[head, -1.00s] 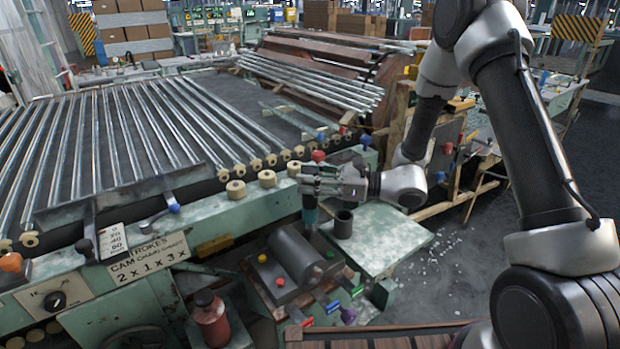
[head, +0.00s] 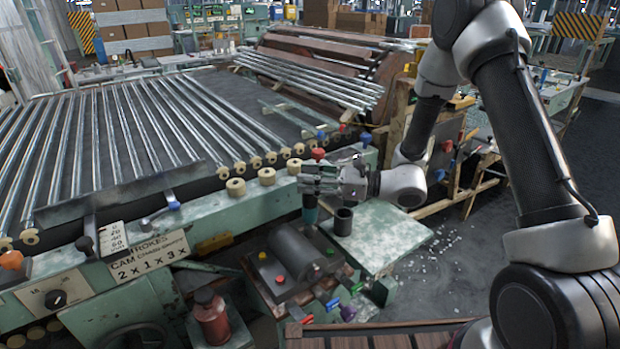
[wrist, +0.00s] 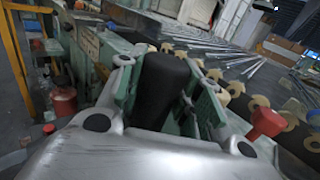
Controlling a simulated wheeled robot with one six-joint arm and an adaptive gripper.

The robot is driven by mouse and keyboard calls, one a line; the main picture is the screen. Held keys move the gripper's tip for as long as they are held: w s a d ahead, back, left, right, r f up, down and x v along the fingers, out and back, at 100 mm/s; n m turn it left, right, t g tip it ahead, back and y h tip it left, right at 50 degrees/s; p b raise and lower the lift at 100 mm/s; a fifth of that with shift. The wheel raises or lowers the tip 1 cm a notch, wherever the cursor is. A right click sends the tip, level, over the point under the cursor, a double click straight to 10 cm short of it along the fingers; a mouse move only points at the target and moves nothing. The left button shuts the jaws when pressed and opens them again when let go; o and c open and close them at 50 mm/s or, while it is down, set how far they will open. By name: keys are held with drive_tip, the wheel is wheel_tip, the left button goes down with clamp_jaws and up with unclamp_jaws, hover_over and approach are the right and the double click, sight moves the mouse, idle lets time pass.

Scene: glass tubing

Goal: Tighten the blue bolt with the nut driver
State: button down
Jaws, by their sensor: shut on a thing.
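My gripper (head: 312,186) is shut on the nut driver and holds it roughly upright above the machine's right end. The nut driver's teal part (head: 309,207) shows below the fingers in the head view. Its black handle (wrist: 162,88) stands between the fingers in the wrist view. Its lower tip is hard to make out. A blue-headed piece (head: 174,206) sits at the machine's front edge, to the left of my gripper. Another blue head (head: 365,139) is behind and right of my gripper. I cannot tell which is the blue bolt.
A black open cylinder (head: 343,221) stands on the pale green plate (head: 390,235) beside the tool. A dark box with coloured buttons (head: 290,262) lies below my gripper. Rollers and glass tubes (head: 120,130) fill the left. A red knob (wrist: 266,122) is close at the gripper's right.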

drive_tip(key=shift+r, duration=3.75)
